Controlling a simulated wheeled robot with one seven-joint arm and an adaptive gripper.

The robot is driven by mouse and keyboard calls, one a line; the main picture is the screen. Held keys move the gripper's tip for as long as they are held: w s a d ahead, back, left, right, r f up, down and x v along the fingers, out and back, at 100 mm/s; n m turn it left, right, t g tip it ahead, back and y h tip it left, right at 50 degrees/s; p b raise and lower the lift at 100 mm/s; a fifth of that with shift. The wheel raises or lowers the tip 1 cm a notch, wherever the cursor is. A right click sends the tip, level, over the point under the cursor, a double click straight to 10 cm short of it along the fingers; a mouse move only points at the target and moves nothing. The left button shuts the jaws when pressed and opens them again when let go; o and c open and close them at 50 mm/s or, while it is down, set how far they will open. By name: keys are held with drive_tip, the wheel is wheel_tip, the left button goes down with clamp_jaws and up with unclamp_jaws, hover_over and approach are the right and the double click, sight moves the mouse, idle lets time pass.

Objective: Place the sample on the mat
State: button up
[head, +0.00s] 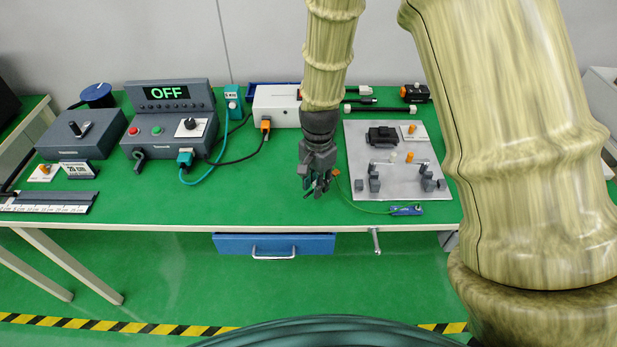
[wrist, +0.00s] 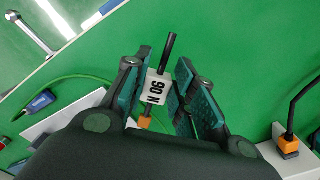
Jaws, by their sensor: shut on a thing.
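My gripper (head: 318,187) hangs over the green bench, left of the grey plate. In the wrist view its fingers (wrist: 170,95) are shut on a small white labelled piece (wrist: 157,88) with a dark rod sticking out of one end and orange at the other. This piece may be the sample; the head view mostly hides it behind the fingers. The grey plate (head: 362,143) carries small dark fixtures and may be the mat; I cannot tell for sure. The held piece is apart from the plate.
A control box (head: 170,118) showing OFF stands at the back left, cabled to a white box (head: 275,106). A blue clip (head: 406,210) on a thin green wire lies at the plate's front edge. A blue drawer (head: 274,245) is below.

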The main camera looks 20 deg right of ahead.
drive_tip(key=w, duration=0.4)
drive_tip(key=shift+w+a+f+p, duration=0.25)
drive_tip(key=shift+w+p, duration=0.05)
drive_tip(key=shift+p, duration=0.05)
drive_tip(key=shift+f+p, duration=0.5)
drive_tip(key=shift+f, duration=1.25)
drive_tip(key=shift+f, duration=0.15)
drive_tip(key=o, duration=1)
drive_tip(key=shift+d+r+b, duration=0.1)
drive_tip(key=shift+r+b, duration=1)
drive_tip(key=shift+r, duration=5.1)
